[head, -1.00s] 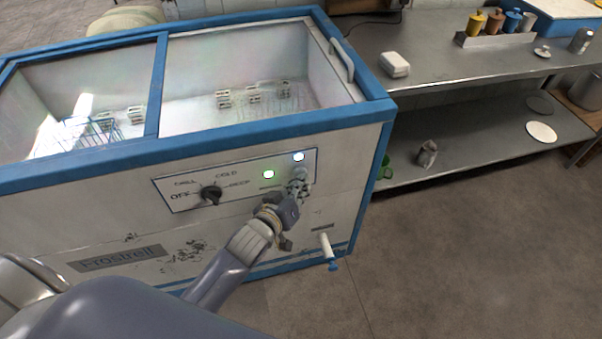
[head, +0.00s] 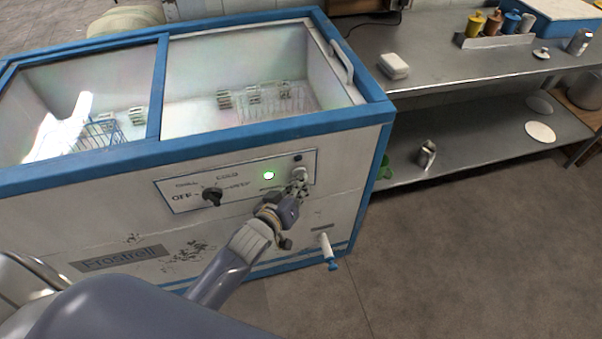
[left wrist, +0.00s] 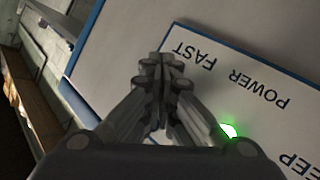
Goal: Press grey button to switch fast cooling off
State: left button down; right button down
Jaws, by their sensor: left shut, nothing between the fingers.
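The white control panel (head: 240,182) is on the front of the blue-and-white chest freezer (head: 150,222). My left gripper (head: 300,178) is shut and empty, with its fingertips at the right end of the panel, below a small dark lamp (head: 298,158). The grey button cannot be made out; my fingers cover that spot. A green lamp (head: 269,175) is lit on the panel. In the left wrist view, the shut fingertips (left wrist: 162,62) are beside the upside-down word FAST (left wrist: 194,55), and the green lamp (left wrist: 228,130) glows near POWER. I cannot tell whether the fingertips touch the panel.
A black dial (head: 212,196) is on the panel's left part. A drain tap (head: 327,250) sticks out low on the freezer's front right. A steel table (head: 440,75) with a lower shelf stands to the right. The floor in front is clear.

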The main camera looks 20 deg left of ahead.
pick_arm(q)
jog(key=s+d+p, duration=0.2)
jog(key=s+d, duration=0.1)
jog(key=s, duration=0.2)
jog(key=shift+d, duration=0.2)
dwell(0.3)
dwell(0.3)
jog(key=s+a+f+m+g, duration=0.1)
jog(key=s+f+m+g, duration=0.15)
jog(key=s+f, duration=0.75)
jog(key=s+a+f+m+g, duration=0.1)
jog(key=s+a+f+g, duration=0.2)
jog(key=f, duration=1.4)
jog(key=s+a+f+m+g, duration=0.1)
jog(key=s+a+f+g, duration=0.1)
jog(key=s+f, duration=0.3)
jog(key=s+a+f+g+y, duration=0.1)
jog(key=s+f+g, duration=0.2)
jog(key=s, duration=1)
jog(key=s+a+f+m+g+y, duration=0.1)
jog(key=s+a+f+g, duration=0.1)
jog(key=s+f, duration=0.5)
jog(key=shift+s+a+f+m+g, duration=0.25)
jog(key=shift+s+a+m+g, duration=0.15)
jog(key=shift+s, duration=0.85)
